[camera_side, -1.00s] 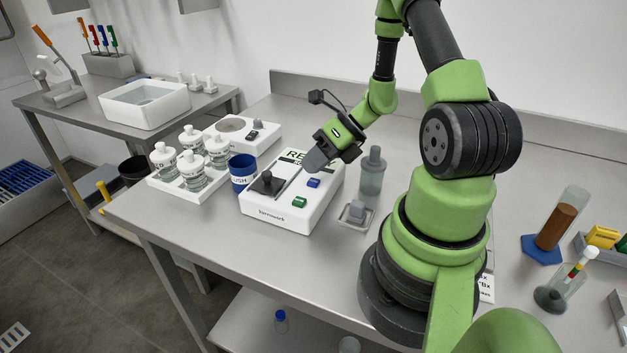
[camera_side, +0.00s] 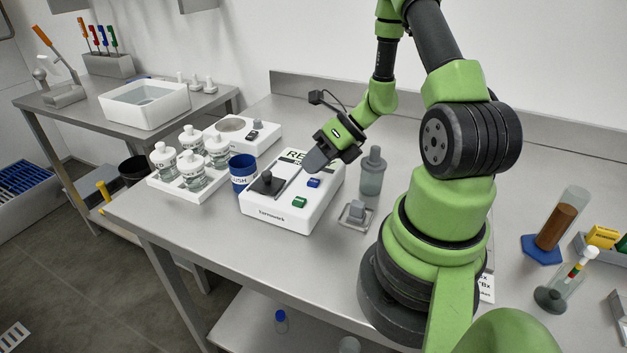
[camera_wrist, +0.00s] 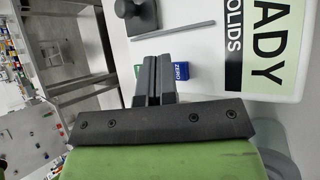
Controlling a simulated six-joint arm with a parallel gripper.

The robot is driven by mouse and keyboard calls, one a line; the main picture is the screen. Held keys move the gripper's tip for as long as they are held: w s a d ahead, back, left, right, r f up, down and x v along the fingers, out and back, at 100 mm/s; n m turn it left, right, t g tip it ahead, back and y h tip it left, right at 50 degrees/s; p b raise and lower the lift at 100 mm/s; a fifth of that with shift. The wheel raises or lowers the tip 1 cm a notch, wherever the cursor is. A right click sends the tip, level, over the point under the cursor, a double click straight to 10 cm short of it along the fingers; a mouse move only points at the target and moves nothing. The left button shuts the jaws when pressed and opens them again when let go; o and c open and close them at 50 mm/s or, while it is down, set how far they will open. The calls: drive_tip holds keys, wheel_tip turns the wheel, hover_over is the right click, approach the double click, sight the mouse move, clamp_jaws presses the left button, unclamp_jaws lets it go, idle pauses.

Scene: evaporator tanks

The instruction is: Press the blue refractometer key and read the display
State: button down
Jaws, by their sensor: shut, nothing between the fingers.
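The refractometer (camera_side: 262,206) is a white box on the steel bench. It has a blue key (camera_side: 313,183) and a green key (camera_side: 299,202). In the wrist view the blue key (camera_wrist: 181,70) is labelled "ZERO", and a sliver of the green key (camera_wrist: 139,73) shows past the fingers. My gripper (camera_side: 308,164) is shut and empty above the box, near the keys. Fingertip contact cannot be told.
A dark knob (camera_side: 267,182) and a thin grey rod (camera_wrist: 172,30) are on the box top. A blue cup (camera_side: 242,172) and a white tray (camera_side: 180,187) of bottles stand to its left. A grey bottle (camera_side: 371,177) stands close to the right. The bench front is clear.

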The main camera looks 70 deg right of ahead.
sight(314, 179)
drive_tip(key=shift+f, duration=0.4)
drive_tip(key=shift+f, duration=0.4)
idle(0.6)
drive_tip(key=shift+r, duration=0.85)
drive_tip(key=shift+r, duration=0.15)
drive_tip(key=shift+r, duration=2.4)
